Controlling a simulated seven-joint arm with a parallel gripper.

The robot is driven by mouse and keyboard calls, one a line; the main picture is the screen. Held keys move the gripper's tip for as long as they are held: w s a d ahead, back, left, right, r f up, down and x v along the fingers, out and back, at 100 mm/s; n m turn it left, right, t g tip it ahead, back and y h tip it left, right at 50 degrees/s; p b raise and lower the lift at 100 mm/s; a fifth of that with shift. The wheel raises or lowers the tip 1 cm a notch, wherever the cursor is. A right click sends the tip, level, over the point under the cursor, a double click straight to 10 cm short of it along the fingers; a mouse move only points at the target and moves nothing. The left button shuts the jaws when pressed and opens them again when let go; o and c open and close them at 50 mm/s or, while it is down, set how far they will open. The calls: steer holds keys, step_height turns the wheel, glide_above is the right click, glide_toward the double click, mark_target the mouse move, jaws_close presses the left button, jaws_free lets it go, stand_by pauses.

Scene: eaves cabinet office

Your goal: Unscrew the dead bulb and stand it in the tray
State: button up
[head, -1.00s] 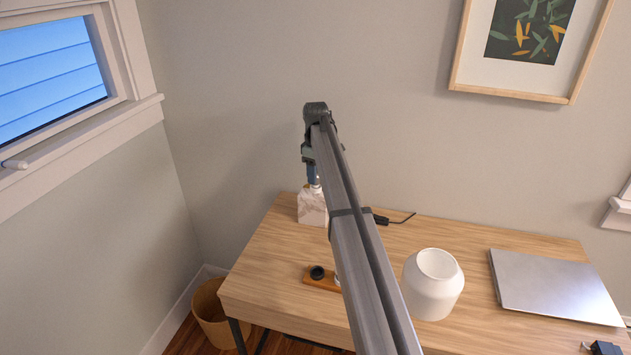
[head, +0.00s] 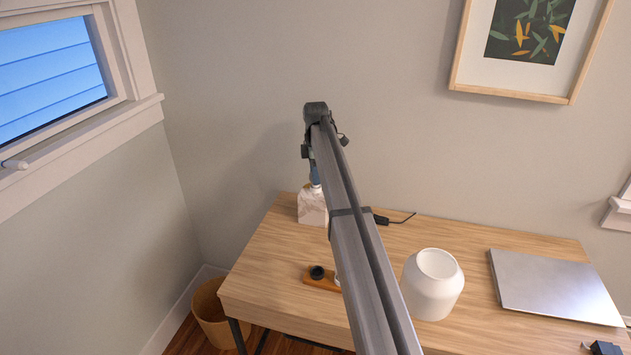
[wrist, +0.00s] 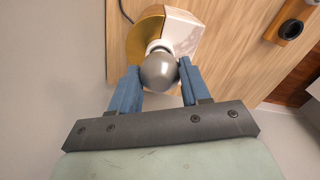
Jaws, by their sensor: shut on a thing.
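The dead bulb (wrist: 159,70) is a round grey globe, upright in the white socket of the lamp, seen from above in the wrist view. The lamp base is a white marble block (head: 312,208) with a brass disc (wrist: 142,43) beside the socket. My gripper (wrist: 160,75) has blue fingers, one on each side of the bulb, and is shut on it. In the head view my arm hides most of the gripper and the bulb. The tray (head: 325,283) is a small wooden strip with a black ring on it, nearer the desk's front edge; my arm covers its right end.
A white rounded shade (head: 432,290) stands on the desk right of my arm. A silver laptop (head: 553,285) lies further right. A wastebasket (head: 212,312) stands on the floor at left. Bare desk lies between lamp and tray.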

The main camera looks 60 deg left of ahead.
steer(key=shift+n, duration=0.6)
steer(key=n, duration=0.8)
steer(key=o, duration=1.1)
steer(key=shift+o, duration=0.2)
